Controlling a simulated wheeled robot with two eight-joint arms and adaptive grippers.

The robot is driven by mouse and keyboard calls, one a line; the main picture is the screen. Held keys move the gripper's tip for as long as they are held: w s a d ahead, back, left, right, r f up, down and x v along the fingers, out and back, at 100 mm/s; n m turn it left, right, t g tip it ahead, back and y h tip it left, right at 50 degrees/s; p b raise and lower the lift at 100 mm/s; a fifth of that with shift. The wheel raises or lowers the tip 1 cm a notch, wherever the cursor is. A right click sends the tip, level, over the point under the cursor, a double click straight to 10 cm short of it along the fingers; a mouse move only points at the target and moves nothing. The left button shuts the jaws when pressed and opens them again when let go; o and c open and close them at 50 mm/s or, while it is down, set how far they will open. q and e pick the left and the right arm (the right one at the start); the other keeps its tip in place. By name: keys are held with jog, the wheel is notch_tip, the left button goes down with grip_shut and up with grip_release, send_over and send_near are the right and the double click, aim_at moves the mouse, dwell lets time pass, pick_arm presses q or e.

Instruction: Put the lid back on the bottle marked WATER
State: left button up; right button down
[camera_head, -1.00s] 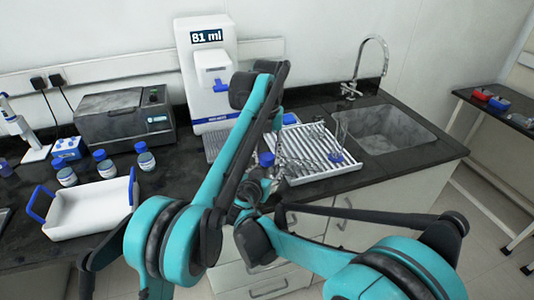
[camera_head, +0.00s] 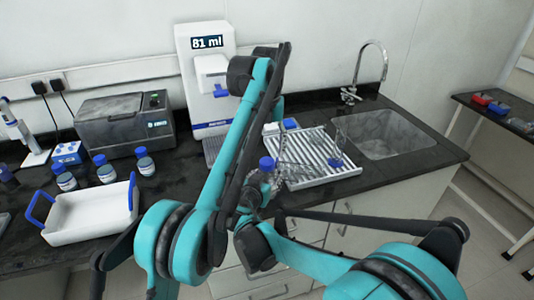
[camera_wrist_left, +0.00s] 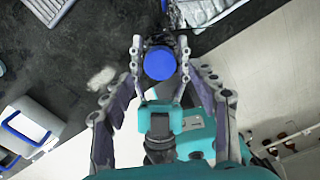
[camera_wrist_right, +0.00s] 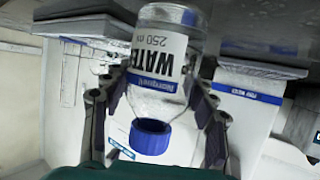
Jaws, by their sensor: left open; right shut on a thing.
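The bottle marked WATER (camera_wrist_right: 160,75) is clear with a white label and appears inverted in the right wrist view. My right gripper (camera_wrist_right: 155,92) is shut around its body. The blue lid (camera_wrist_right: 151,138) sits at the bottle's neck and looks in line with it; whether it is fully tight I cannot tell. In the head view the lid (camera_head: 267,163) shows beside my left forearm. In the left wrist view it appears from above as a round blue disc (camera_wrist_left: 159,63), between the spread fingers of my open left gripper (camera_wrist_left: 160,48). My left arm partly hides this spot in the head view.
A white drying rack (camera_head: 325,165) with glassware lies behind and right of the bottle, before the sink (camera_head: 395,135). A dispenser reading 81 ml (camera_head: 205,75) stands at the back. A white tray (camera_head: 90,215) and several blue-capped bottles (camera_head: 105,170) are at left.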

pick_arm(q)
jog(key=shift+c, duration=0.2)
jog(key=n, duration=0.4)
jog(key=shift+r+n, duration=0.25)
jog(key=shift+n, duration=0.15)
jog(key=n, duration=0.4)
jog(key=shift+w+r+n, duration=0.1)
jog(key=shift+r+n, duration=0.1)
jog(key=shift+n, duration=0.2)
jog(key=n, duration=0.7)
jog(key=shift+r, duration=0.3)
jog(key=n, duration=0.4)
jog(key=shift+r+n, duration=0.2)
jog(key=shift+n, duration=0.1)
jog(key=n, duration=0.4)
jog(key=shift+r+n, duration=0.2)
jog(key=shift+n, duration=0.1)
jog(key=n, duration=0.4)
jog(key=shift+r+n, duration=0.2)
jog(key=shift+n, duration=0.2)
jog(key=n, duration=0.4)
jog(key=shift+r, duration=0.15)
jog(key=n, duration=0.6)
jog(key=shift+r, duration=0.2)
